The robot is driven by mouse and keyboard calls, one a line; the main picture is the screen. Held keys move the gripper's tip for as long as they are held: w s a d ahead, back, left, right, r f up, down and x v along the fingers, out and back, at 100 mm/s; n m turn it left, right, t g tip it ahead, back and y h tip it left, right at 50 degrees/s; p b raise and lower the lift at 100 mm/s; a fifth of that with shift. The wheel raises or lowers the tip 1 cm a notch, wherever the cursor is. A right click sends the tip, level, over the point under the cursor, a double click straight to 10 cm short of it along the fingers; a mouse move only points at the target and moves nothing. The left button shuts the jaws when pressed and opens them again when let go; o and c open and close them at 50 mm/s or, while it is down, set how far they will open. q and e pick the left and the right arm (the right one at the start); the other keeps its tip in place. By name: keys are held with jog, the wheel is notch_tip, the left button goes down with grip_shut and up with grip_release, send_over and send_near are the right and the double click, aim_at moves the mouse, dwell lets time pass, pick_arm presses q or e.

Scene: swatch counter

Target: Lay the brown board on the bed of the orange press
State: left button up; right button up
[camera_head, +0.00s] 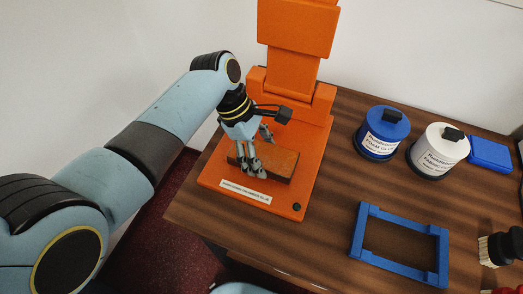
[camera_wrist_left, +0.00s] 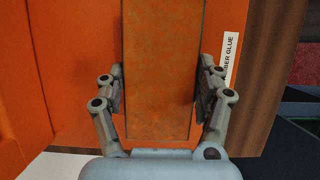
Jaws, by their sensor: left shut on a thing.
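The brown board (camera_head: 280,163) is over the flat bed of the orange press (camera_head: 303,200). My left gripper (camera_head: 258,148) is shut on the board, with a finger on each long side. In the left wrist view the board (camera_wrist_left: 163,75) runs lengthwise between the two fingertips (camera_wrist_left: 162,92), with the orange bed (camera_wrist_left: 75,70) beside it. The board looks close to the bed, but I cannot tell whether it touches it. The gripper hides part of the board. My right gripper is not in view.
The press column (camera_head: 295,50) rises behind the bed. To the right on the wooden table (camera_head: 335,165) stand a blue tin (camera_head: 381,135), a white tin (camera_head: 437,152) and a blue box (camera_head: 490,154). A blue frame (camera_head: 358,232) lies in front. A brush (camera_head: 497,247) is at the right edge.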

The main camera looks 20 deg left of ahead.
pick_arm(q)
jog(key=shift+f, duration=0.3)
dwell(0.4)
jog(key=o, duration=1.4)
